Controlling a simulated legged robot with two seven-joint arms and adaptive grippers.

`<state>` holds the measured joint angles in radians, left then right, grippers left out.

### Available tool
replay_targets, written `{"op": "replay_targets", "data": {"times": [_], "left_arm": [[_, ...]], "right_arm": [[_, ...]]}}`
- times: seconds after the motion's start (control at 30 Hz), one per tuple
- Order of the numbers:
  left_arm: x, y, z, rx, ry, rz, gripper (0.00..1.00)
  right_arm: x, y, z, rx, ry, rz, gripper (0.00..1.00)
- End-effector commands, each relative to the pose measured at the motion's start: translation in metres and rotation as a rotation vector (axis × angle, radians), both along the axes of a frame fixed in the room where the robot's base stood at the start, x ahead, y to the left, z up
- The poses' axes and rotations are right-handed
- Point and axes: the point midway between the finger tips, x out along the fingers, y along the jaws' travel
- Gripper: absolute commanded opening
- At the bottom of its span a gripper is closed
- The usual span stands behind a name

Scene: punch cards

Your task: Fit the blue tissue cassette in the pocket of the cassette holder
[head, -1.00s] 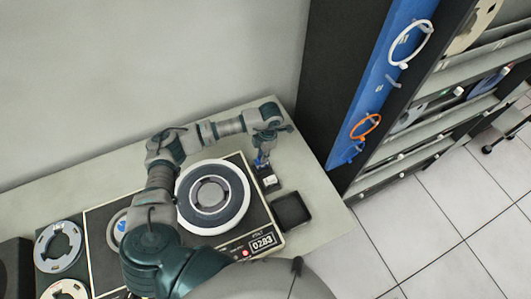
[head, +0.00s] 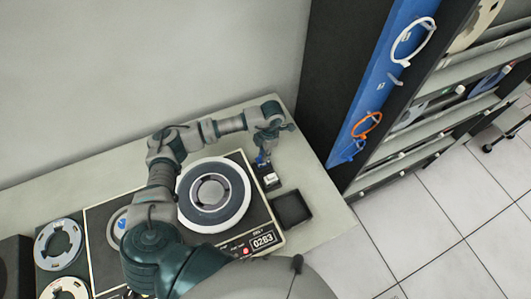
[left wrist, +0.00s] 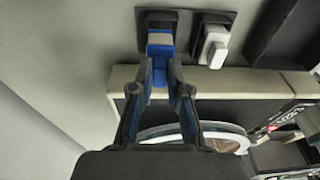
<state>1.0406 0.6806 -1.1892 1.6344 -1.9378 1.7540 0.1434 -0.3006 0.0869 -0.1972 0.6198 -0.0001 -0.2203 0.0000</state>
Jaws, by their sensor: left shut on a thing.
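My left gripper (head: 264,153) points down over the far right part of the table. In the left wrist view its fingers (left wrist: 160,78) are shut on the blue tissue cassette (left wrist: 160,52), which has a pale part at its far end. The cassette is at a black pocket of the cassette holder (left wrist: 146,19); whether it is seated in it or just above I cannot tell. Beside it, to the right, a second black pocket (left wrist: 225,20) has a white piece (left wrist: 214,44) in it, which also shows in the head view (head: 271,179). My right gripper is not in view.
A tape deck with a large reel (head: 241,192) stands left of the holder, its edge close by. An empty dark tray (head: 291,208) lies nearer to me. A dark cabinet with a blue side panel (head: 375,95) rises beyond the table's right edge. The table beyond the gripper is bare.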

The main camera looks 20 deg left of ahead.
Motion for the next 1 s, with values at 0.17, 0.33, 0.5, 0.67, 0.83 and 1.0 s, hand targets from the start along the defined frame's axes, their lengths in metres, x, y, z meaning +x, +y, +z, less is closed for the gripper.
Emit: {"op": "replay_targets", "data": {"times": [0.17, 0.33, 0.5, 0.67, 0.83, 1.0], "left_arm": [[0.0, 0.004, 0.0, 0.002, 0.0, 0.001, 0.0], [0.0, 0.004, 0.001, 0.001, 0.0, 0.0, 0.0], [0.0, 0.006, 0.0, 0.0, 0.0, 0.0, 0.0], [0.0, 0.005, 0.0, 0.0, 0.0, 0.0, 0.0], [0.0, 0.005, 0.0, 0.0, 0.0, 0.0, 0.0], [0.0, 0.005, 0.0, 0.0, 0.0, -0.001, 0.0]], "right_arm": [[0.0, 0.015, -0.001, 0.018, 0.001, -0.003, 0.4], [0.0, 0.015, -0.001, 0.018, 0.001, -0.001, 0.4], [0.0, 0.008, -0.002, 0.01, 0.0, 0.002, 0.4], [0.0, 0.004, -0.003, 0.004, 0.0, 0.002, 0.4], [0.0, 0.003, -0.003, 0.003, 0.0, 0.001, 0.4], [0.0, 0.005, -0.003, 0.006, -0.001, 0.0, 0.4]]}}
